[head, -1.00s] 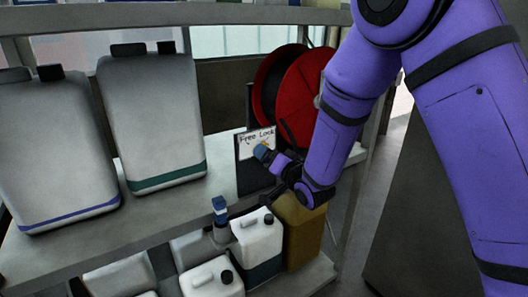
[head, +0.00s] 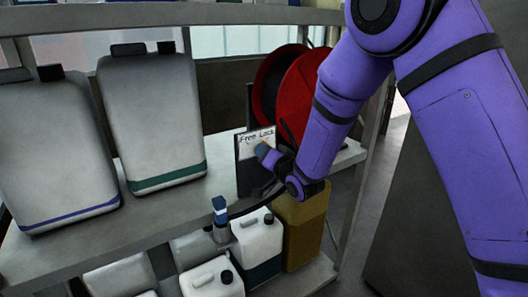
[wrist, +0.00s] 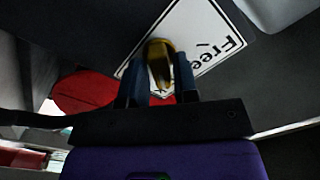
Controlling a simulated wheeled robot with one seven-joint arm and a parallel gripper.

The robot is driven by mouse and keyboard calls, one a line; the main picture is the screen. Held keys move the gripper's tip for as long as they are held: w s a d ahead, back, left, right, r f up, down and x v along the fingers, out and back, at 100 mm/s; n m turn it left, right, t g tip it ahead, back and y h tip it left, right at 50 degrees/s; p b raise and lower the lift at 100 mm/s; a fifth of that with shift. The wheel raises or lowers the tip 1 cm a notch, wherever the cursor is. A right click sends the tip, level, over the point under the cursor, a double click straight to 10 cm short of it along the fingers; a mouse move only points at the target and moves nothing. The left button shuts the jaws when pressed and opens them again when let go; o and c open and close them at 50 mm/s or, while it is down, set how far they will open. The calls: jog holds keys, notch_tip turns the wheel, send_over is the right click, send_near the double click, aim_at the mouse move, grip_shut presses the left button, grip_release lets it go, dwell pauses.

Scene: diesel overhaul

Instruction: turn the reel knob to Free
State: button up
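The reel knob (wrist: 159,50) is a yellow-brown grip in front of a white label plate (wrist: 212,45) marked "Free". In the head view the plate (head: 257,136) reads "Free Lock" and stands on a dark panel beside the red reel (head: 305,92). My gripper (wrist: 160,82) has its two blue fingers on either side of the knob, which fills the gap between them. In the head view my gripper (head: 266,154) is at the plate's lower edge and hides the knob. The plate appears tilted in the wrist view. Part of its lettering is hidden by my fingers and the knob.
Two large grey canisters (head: 155,120) (head: 55,150) stand on the shelf (head: 150,215) to the left. Below are white jugs (head: 258,240), a blue-capped bottle (head: 220,212) and a yellow-brown container (head: 302,225). A shelf post (head: 365,185) stands right of my forearm.

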jog(key=shift+c, duration=1.3)
jog(key=n, duration=1.6)
jog(key=shift+s+a+f, duration=0.1)
jog(key=shift+s+a, duration=0.05)
jog(key=o, duration=1.5)
